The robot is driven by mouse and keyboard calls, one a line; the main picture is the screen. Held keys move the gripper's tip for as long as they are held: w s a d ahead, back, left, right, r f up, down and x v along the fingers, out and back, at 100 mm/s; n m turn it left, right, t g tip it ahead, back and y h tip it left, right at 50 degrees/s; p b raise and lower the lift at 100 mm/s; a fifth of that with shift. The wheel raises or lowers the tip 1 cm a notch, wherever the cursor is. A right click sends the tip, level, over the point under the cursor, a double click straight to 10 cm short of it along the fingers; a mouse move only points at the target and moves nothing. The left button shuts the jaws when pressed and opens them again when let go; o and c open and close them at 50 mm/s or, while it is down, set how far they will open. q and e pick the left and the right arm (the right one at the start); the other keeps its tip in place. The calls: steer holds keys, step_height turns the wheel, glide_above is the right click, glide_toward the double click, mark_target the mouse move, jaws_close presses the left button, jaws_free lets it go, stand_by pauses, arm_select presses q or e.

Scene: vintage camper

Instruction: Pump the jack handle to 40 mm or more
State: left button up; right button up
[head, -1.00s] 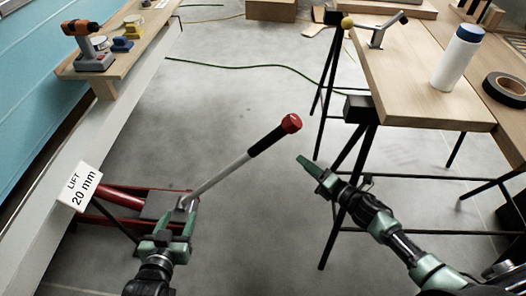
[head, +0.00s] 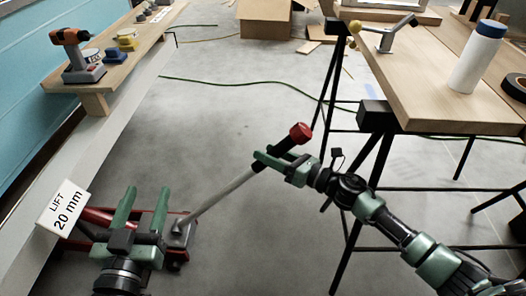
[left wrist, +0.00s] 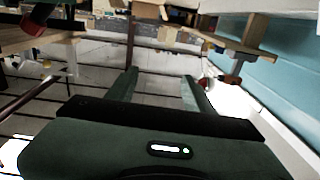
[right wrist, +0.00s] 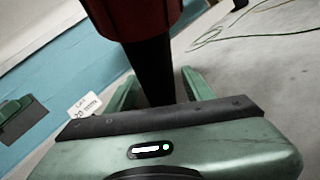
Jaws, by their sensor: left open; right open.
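The jack handle (head: 222,193) slants up and right from the red jack (head: 178,254), with a grey shaft, black grip and red knob (head: 300,133). My right gripper (head: 275,162) is at the black grip. In the right wrist view, the grip (right wrist: 154,68) passes between the open fingers (right wrist: 165,88), below the red knob (right wrist: 140,14). I cannot tell whether either finger touches it. My left gripper (head: 140,205) is open and empty, beside the handle's lower end, and hides part of the jack. The sign (head: 65,208) reads LIFT 20 mm.
A wooden workbench (head: 430,105) with a blue-capped white bottle (head: 477,57) and a tape roll stands at right on dark legs. A shelf (head: 128,62) with an orange drill (head: 77,56) runs along the camper at left. The floor between is mostly clear; a green cable crosses it.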

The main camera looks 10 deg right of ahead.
steer(key=shift+x, duration=1.15)
jaws_close()
stand_by(0.6)
